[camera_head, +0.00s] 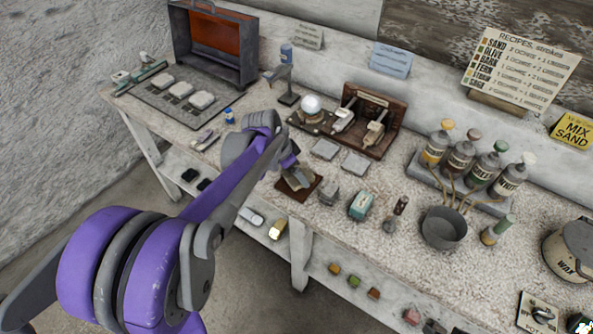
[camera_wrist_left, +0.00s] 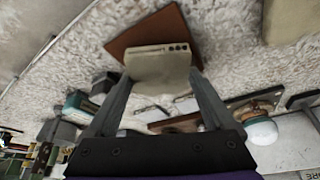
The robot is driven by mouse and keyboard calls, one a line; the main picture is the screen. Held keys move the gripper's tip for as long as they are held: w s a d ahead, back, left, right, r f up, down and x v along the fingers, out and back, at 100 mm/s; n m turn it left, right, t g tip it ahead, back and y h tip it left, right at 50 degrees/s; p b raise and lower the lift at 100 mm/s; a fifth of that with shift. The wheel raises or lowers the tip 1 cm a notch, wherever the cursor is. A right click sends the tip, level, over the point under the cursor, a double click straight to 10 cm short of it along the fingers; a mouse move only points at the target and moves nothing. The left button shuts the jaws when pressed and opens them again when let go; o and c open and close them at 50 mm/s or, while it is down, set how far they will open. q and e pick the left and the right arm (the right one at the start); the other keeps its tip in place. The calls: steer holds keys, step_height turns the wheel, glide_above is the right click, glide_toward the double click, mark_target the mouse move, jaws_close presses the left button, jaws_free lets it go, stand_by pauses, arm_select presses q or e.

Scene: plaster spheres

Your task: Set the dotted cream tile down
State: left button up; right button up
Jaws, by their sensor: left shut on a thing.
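The dotted cream tile (camera_wrist_left: 158,65) is between the two fingers of my left gripper (camera_wrist_left: 160,82), with several dark dots along its far edge. My left gripper is shut on it. A brown square pad (camera_wrist_left: 150,29) lies beyond the tile in the left wrist view, and the tile overlaps its near edge there. In the head view my left gripper (camera_head: 294,168) is above the brown pad (camera_head: 290,192), on the front part of the bench. I cannot tell whether the tile touches the pad. My right gripper is not in view.
A grey block (camera_head: 328,192) and a teal box (camera_head: 361,205) stand right of the pad. Two grey plates (camera_head: 324,149) and a brown wooden stand (camera_head: 372,118) are behind it. A grey bowl (camera_head: 443,228) and several bottles (camera_head: 460,158) are farther right.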

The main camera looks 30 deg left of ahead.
arm_select(q)
steer(key=shift+f+b, duration=0.4)
steer(key=shift+f, duration=0.3)
stand_by(0.6)
steer(key=o, duration=1.3)
steer(key=shift+o, duration=0.2)
steer(key=shift+r+p, duration=1.4)
steer(key=shift+r, duration=0.65)
